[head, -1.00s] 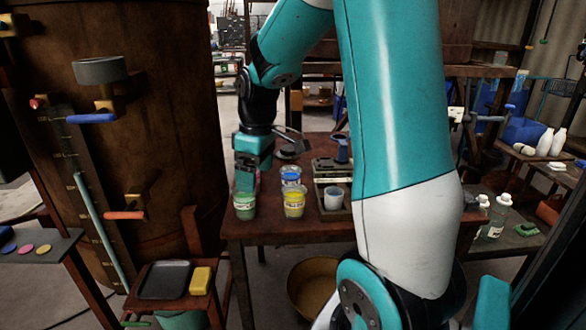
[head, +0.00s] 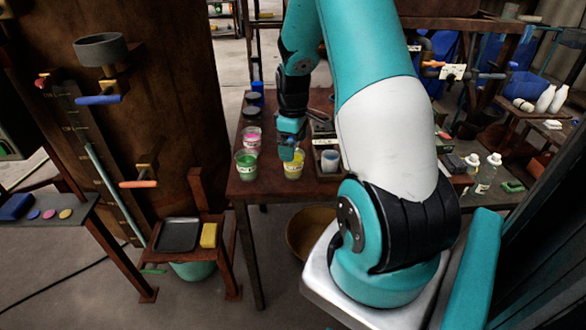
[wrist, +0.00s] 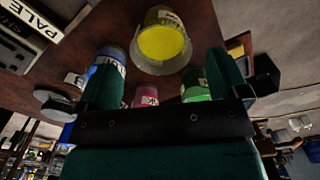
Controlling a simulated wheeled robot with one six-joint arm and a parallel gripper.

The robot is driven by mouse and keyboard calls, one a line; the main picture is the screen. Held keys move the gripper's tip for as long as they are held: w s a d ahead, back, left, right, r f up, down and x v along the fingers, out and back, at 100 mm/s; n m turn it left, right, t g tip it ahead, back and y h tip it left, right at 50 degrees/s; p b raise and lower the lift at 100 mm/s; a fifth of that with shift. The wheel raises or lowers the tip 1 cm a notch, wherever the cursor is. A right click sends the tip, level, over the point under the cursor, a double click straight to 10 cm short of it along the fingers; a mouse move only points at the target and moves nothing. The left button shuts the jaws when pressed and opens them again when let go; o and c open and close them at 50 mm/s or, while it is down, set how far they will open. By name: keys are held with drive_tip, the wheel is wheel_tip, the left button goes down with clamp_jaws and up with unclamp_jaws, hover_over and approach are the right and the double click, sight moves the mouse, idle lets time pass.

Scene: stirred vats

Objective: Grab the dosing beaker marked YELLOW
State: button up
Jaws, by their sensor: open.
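The yellow beaker (head: 293,168), a clear cup with yellow contents, stands upright near the front edge of the brown table. In the wrist view the yellow beaker (wrist: 160,42) lies ahead of the fingertips, roughly centred between them. My gripper (head: 291,150) is just behind and above it in the head view, partly overlapping its top. In the wrist view my gripper (wrist: 163,66) has its two green fingers apart with nothing held between them. Whether a finger touches the beaker cannot be told.
A green beaker (head: 246,166) stands left of the yellow one, and a pink beaker (head: 252,140) behind that. A blue-topped beaker (wrist: 112,56) shows in the wrist view. A scale-like unit with a grey cup (head: 330,161) is close on the right.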

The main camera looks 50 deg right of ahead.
drive_tip(key=shift+s+f+p, duration=0.1)
drive_tip(key=shift+f+p, duration=0.3)
drive_tip(key=shift+f, duration=2.55)
drive_tip(key=c, duration=1.1)
drive_tip(key=shift+r, duration=0.15)
